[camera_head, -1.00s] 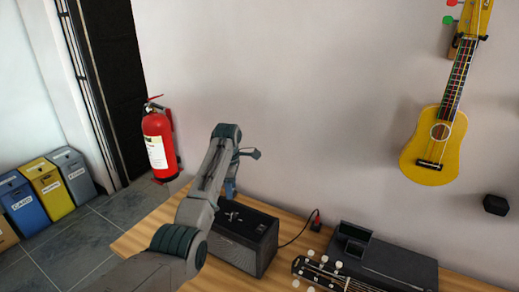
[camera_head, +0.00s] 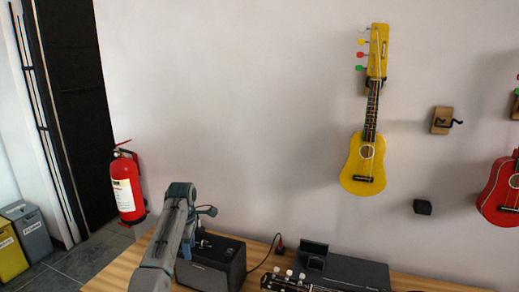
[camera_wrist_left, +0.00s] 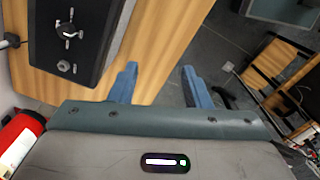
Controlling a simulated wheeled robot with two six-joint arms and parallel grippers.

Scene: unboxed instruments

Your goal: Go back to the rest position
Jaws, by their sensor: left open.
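My left arm (camera_head: 176,235) rises from the lower left in the head view, in front of the amplifier. Its gripper is mostly hidden there behind the wrist. In the left wrist view my left gripper (camera_wrist_left: 160,80) shows two blue fingers held apart, with nothing between them. The fingers are over the table's edge, beside the black amplifier (camera_wrist_left: 75,35). My right gripper is not in view.
The amplifier (camera_head: 215,265) and a black case (camera_head: 350,272) stand on the wooden table (camera_head: 115,280). A guitar headstock (camera_head: 285,284) shows in front. A red extinguisher (camera_head: 125,187) stands left. A yellow ukulele (camera_head: 365,160) and a red one (camera_head: 500,190) hang on the wall.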

